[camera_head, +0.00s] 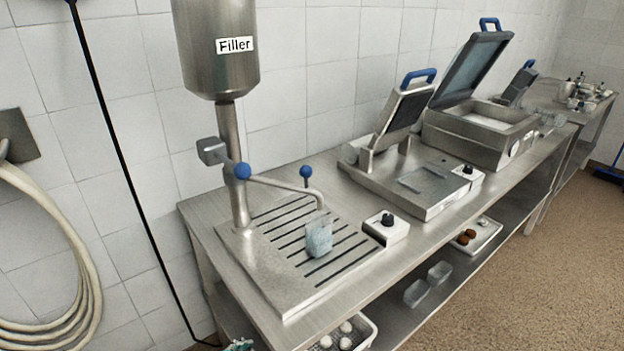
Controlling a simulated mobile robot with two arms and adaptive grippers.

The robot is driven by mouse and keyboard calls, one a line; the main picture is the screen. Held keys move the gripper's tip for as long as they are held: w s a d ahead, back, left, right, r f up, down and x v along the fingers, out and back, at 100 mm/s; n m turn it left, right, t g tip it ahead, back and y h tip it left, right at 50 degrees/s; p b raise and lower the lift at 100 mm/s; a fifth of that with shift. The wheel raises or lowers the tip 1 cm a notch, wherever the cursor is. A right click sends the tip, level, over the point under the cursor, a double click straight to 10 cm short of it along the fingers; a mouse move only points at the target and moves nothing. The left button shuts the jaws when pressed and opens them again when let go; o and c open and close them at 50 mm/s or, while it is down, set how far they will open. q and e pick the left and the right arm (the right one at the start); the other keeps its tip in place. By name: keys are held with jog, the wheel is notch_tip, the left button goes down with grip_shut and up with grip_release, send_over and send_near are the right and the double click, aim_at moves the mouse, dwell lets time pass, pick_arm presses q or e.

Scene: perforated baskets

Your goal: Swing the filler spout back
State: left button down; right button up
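The filler (220,65) is a steel hopper on a post at the back left of the steel table. Its spout (288,187) is a thin bent pipe that points right from the post and curves down at its end. A translucent pale-blue cup (318,238) stands on the slotted drip tray (262,285), below the spout's end.
A white box with a black knob (387,228) sits right of the tray. Farther right are an open press with a blue handle (405,110) and an open lidded machine (482,135). A hose (80,270) hangs on the left wall. The lower shelf holds containers (416,292). Open floor (530,270) lies at right.

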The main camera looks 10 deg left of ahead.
pick_arm(q)
jog(key=shift+m+t, duration=0.4)
jog(key=shift+t, duration=0.2)
jog(key=r, duration=0.2)
jog(key=w+r, duration=0.1)
jog(key=r, duration=0.1)
jog(key=d+r, duration=0.1)
jog(key=r, duration=0.1)
jog(key=shift+w+r, duration=0.25)
jog(key=shift+w, duration=0.05)
jog(key=w+a+r+m+t+h, duration=0.1)
jog(key=w+r+m+h, duration=0.5)
jog(key=r+m, duration=0.3)
jog(key=w+r+m+t+h, duration=0.2)
jog(key=w+r+m+h, duration=0.3)
jog(key=r+m, duration=0.5)
jog(key=m+h, duration=0.2)
jog(key=shift+w+a+r+h, duration=0.3)
jog(key=shift+w+a+h, duration=0.05)
jog(key=shift+w+h, duration=0.05)
pick_arm(e)
jog(key=shift+w+r, duration=0.1)
jog(key=shift+r, duration=0.3)
pick_arm(q)
jog(key=w+a+p+x, duration=0.2)
jog(key=p+x, duration=0.4)
jog(key=x, duration=0.7)
jog(key=shift+r, duration=0.2)
pick_arm(e)
jog(key=shift+r, duration=2.8)
